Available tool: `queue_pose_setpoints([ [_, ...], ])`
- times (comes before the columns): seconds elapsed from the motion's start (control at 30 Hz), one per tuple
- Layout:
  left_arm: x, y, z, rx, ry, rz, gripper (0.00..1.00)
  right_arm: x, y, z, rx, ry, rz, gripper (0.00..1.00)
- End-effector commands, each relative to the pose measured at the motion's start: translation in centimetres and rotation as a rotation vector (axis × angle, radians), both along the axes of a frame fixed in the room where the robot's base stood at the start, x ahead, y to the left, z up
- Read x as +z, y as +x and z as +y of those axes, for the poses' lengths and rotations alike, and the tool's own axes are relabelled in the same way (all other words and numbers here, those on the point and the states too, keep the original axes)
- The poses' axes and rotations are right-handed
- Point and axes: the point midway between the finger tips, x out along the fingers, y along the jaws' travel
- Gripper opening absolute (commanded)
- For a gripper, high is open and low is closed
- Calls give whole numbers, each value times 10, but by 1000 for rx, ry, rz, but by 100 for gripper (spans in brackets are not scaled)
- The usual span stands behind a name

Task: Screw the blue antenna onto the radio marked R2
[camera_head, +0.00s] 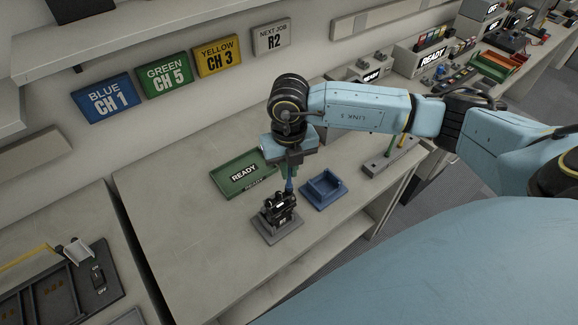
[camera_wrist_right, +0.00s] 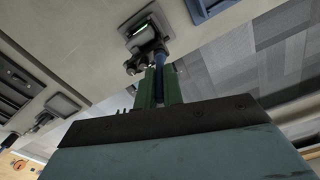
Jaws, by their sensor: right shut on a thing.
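The black radio (camera_head: 279,207) stands in a grey holder (camera_head: 270,237) on the bench; the small label at its foot appears to read R2. My right gripper (camera_head: 289,173) is above the radio, pointing down, shut on the blue antenna (camera_head: 289,187). The antenna is upright, and its lower end is at the top of the radio; I cannot tell whether the thread is engaged. In the right wrist view the blue antenna (camera_wrist_right: 159,82) lies between the green fingers, with the radio (camera_wrist_right: 143,62) just beyond. My left gripper is not in view.
A green READY tray (camera_head: 226,188) lies behind the radio. An empty blue tray (camera_head: 323,189) is to its right. A grey rack (camera_head: 384,160) with a green and a yellow antenna stands further right. A wall sign (camera_head: 272,38) reads NEXT JOB R2. The bench's left part is clear.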

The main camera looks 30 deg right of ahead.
Motion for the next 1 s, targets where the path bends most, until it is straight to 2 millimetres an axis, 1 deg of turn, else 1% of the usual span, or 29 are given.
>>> queue_pose_setpoints([
  [0.2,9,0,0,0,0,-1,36,2,0,0,-259,1,0,0],
  [0.3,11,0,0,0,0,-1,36,2,0,0,-339,0,-1,0],
  [0.4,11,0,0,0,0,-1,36,1,0,0,-367,0,-1,0],
  [0.67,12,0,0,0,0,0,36,1,0,0,-376,0,-2,0],
  [0.77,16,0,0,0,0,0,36,2,0,0,-458,1,-1,0],
  [0.8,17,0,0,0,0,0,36,2,0,0,-492,1,-2,10],
  [0.9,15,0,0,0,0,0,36,1,1,0,-484,0,-2,23],
  [1.0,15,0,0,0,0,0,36,1,0,0,-483,0,-2,34],
])
